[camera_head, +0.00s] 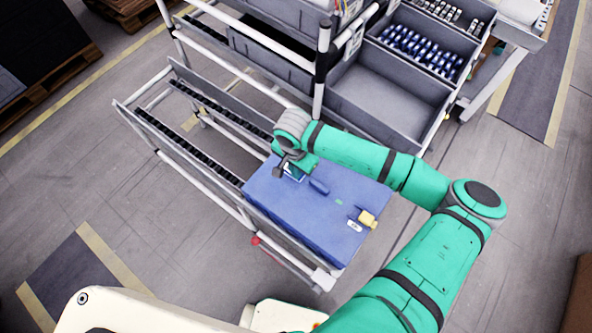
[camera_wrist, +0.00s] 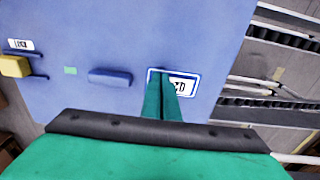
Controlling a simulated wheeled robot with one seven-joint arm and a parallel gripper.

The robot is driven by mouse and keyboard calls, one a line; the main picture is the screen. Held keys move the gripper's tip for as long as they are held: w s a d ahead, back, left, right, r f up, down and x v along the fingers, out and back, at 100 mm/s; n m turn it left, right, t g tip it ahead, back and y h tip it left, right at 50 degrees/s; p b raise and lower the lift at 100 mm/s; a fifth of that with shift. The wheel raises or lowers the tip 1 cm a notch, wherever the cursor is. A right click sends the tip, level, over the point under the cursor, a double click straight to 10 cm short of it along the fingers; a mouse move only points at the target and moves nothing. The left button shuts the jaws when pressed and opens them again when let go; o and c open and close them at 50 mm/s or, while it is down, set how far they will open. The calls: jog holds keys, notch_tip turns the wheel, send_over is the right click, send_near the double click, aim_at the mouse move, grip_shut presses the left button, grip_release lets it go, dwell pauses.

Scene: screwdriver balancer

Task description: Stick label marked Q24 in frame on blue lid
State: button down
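The blue lid (camera_head: 290,215) covers a box on the rack; it also shows in the wrist view (camera_wrist: 100,35). A white-edged rectangular frame (camera_wrist: 196,88) is on the lid. A white label (camera_wrist: 182,86) with dark print shows inside the frame's outline; the print is partly covered and I cannot read it as Q24. My gripper (camera_wrist: 162,84) is over the frame, its two green fingers close together and appearing shut. In the head view my gripper (camera_head: 289,166) is at the lid's far edge.
On the lid are a blue handle-like bar (camera_wrist: 109,77), a small green patch (camera_wrist: 70,71), a yellow block (camera_wrist: 14,67) and another white label (camera_wrist: 20,44). A shelf with grey bins (camera_head: 385,95) stands behind. Roller rails (camera_head: 190,140) run left of the box.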

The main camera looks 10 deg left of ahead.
jog(key=shift+f, duration=0.25)
dwell(0.8)
jog(key=c, duration=2)
grip_release()
jog(key=r, duration=1)
jog(key=shift+s+r, duration=0.25)
jog(key=shift+r, duration=0.15)
jog(key=shift+a, duration=0.15)
